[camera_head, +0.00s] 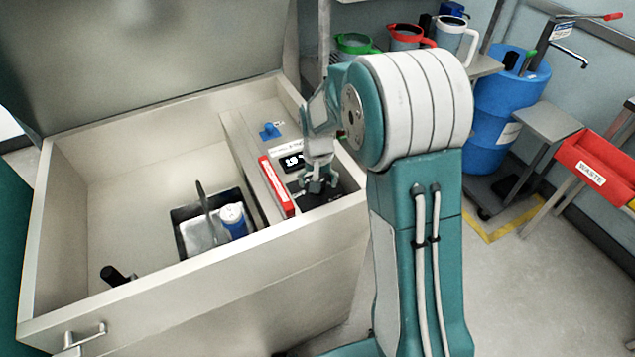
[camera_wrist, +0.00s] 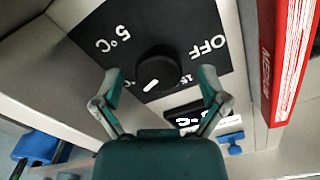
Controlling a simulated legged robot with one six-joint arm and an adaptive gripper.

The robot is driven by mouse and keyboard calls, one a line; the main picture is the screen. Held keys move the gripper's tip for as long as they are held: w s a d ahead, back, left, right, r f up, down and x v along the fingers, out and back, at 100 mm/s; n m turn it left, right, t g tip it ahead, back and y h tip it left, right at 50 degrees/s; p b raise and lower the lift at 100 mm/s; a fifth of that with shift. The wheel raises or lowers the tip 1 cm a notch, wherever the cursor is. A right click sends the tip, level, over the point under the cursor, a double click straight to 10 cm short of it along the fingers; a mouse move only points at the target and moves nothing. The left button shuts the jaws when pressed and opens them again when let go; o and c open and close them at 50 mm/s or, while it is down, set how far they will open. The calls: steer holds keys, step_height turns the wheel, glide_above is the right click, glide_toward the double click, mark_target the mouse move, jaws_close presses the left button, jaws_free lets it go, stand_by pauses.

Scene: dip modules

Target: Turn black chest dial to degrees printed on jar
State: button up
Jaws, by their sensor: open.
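The black chest dial (camera_wrist: 155,68) sits on a black plate (camera_wrist: 185,42) in the wrist view. Its white mark points toward the lower left of that picture. The plate reads "5°C" at upper left, "OFF" at upper right and a partly hidden "15" at lower right. My gripper (camera_wrist: 160,76) is open, with one finger on each side of the dial; I cannot tell whether they touch it. In the head view my gripper (camera_head: 321,186) is down at the chest's right end and hides the dial. A blue and white jar (camera_head: 233,221) stands inside the chest; its print is too small to read.
The open chest (camera_head: 58,240) has a raised lid (camera_head: 150,60). Jugs (camera_head: 405,37) stand behind.

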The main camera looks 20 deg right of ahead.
step_height(320, 180, up, 12)
steer(key=shift+f, duration=0.15)
stand_by(0.6)
steer(key=s+r+n+t, duration=0.2)
steer(key=s+r+t, duration=0.1)
steer(key=s+r, duration=0.75)
steer(key=s+f+n+t, duration=0.1)
steer(key=s+t, duration=0.1)
steer(key=s, duration=1.2)
steer(key=shift+s+f+t, duration=0.3)
steer(key=shift+f, duration=0.1)
